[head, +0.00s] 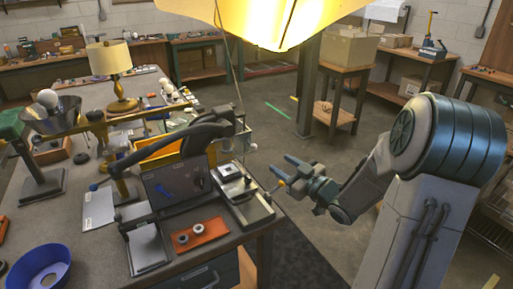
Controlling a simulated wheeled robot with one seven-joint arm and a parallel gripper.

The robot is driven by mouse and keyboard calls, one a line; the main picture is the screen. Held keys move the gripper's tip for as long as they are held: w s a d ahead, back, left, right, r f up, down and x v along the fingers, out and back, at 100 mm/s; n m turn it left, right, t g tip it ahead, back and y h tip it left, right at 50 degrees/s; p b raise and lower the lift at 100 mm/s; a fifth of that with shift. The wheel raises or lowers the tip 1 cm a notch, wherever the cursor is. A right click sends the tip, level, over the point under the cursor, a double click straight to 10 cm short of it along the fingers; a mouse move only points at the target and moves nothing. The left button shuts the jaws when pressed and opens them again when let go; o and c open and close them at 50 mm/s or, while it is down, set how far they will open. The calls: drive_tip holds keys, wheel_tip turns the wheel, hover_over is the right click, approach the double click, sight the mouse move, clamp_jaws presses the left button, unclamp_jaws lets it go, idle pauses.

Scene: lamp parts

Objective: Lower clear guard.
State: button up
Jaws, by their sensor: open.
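A dark, glossy see-through panel (178,181), which looks like the clear guard, stands tilted up near the bench's right part. A blue shape shows on or through it; I cannot tell which. A black curved arm runs above it. My gripper (287,168) is open and empty, to the right of the panel, past the bench's right edge. Its two fingers point left toward the bench. A small yellow knob (281,183) shows just below the fingers; I cannot tell whether they touch it. A metal tray-like fixture (258,212) lies between the panel and my gripper.
On the bench, an orange mat (201,235) holds small round parts. A blue bowl (38,270), a yellow lamp (112,62) and a bulb stand (50,112) are at left. A dark post (307,85) rises behind. Open floor lies right of the bench. A yellow shade hangs overhead.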

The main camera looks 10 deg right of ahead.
sight(254, 148)
drive_tip(key=x, duration=0.4)
drive_tip(key=p+x, duration=0.1)
drive_tip(key=x, duration=0.8)
drive_tip(key=shift+a+p, duration=0.35)
drive_tip(key=shift+p, duration=0.05)
drive_tip(key=shift+s, duration=0.1)
drive_tip(key=shift+f, duration=0.1)
clamp_jaws()
